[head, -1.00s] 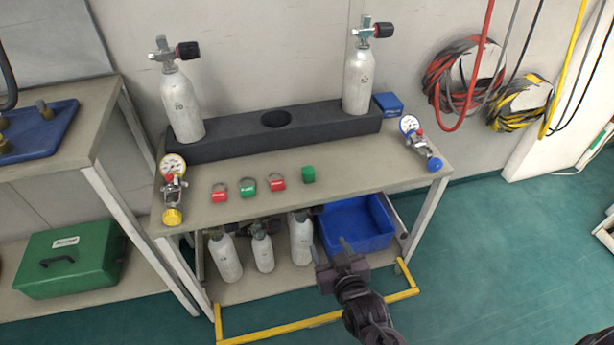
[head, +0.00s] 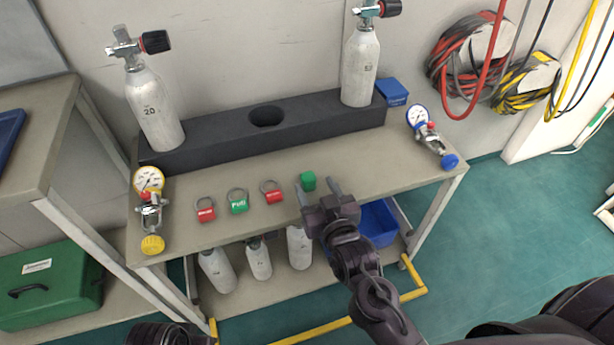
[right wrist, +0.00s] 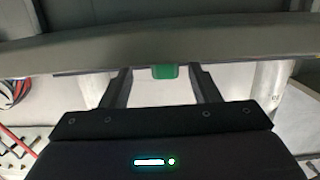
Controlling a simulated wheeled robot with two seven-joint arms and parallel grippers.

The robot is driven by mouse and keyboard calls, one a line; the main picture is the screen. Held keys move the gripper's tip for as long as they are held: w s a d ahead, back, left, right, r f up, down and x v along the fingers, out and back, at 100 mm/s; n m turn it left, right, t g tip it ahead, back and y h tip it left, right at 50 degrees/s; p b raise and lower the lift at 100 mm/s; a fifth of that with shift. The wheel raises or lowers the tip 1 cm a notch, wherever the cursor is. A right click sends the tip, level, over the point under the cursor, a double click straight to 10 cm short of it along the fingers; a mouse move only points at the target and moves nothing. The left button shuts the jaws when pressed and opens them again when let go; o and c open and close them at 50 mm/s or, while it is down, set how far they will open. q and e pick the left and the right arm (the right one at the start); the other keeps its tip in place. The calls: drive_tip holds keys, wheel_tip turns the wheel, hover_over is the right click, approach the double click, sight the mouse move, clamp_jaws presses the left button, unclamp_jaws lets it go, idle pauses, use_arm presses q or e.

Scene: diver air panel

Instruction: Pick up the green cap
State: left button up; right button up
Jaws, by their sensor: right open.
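In the head view the cap shows at the fingertips, nearer the left finger. In the right wrist view the cap (right wrist: 164,71) lies between the two spread fingers (right wrist: 161,76), apart from both. The gripper holds nothing. The left gripper's fingers are not in view.
Red (head: 205,213), green (head: 238,204) and another red (head: 272,194) ringed tag lie left of the cap. Gauges stand at the left (head: 150,200) and right (head: 432,138). A black cylinder rack (head: 225,132) stands behind. Cylinders and a blue bin (head: 378,224) are below.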

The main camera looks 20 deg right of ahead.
sight(306, 175)
drive_tip(key=w, duration=0.4)
drive_tip(key=w+f+b, duration=0.1)
drive_tip(key=shift+w+a, duration=0.4)
drive_tip(key=c, duration=1.1)
